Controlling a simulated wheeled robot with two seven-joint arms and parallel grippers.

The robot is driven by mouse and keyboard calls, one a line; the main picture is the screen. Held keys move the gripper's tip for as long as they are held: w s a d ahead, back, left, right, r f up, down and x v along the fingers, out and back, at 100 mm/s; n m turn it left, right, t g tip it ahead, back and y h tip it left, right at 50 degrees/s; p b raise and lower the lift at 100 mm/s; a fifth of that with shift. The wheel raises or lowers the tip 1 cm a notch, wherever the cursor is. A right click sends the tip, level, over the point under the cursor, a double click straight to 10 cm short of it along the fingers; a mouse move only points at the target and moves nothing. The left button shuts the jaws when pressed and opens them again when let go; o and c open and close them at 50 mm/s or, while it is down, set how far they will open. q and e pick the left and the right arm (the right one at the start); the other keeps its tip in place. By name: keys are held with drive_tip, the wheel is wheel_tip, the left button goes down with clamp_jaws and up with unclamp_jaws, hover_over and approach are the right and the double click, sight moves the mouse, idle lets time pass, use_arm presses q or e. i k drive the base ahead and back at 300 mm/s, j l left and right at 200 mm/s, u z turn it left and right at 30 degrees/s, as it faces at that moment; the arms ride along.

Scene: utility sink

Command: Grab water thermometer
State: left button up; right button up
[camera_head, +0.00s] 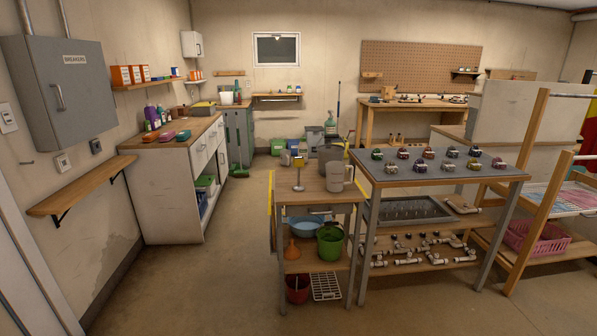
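A small upright item with a yellow head and a thin stem (298,172) stands on the wooden top of the small bench (312,196) in the middle of the room. It may be the water thermometer, but it is too small to tell for sure. A pale mug or jug with a handle (335,178) stands to its right, and a grey metal can (329,156) stands behind. Neither of my grippers is in view.
The bench's lower shelves hold a blue basin (305,226), a green bucket (329,243) and an orange funnel (292,251). The floor (200,285) in front and to the left is clear.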

sight(297, 162)
drive_tip(key=i+l, duration=0.15)
drive_tip(key=i, duration=0.3)
drive_tip(key=i+l, duration=0.15)
drive_tip(key=i, duration=0.3)
drive_tip(key=i+l+u, duration=0.1)
drive_tip(key=i, duration=0.3)
drive_tip(key=i+l, duration=0.25)
drive_tip(key=i, duration=0.2)
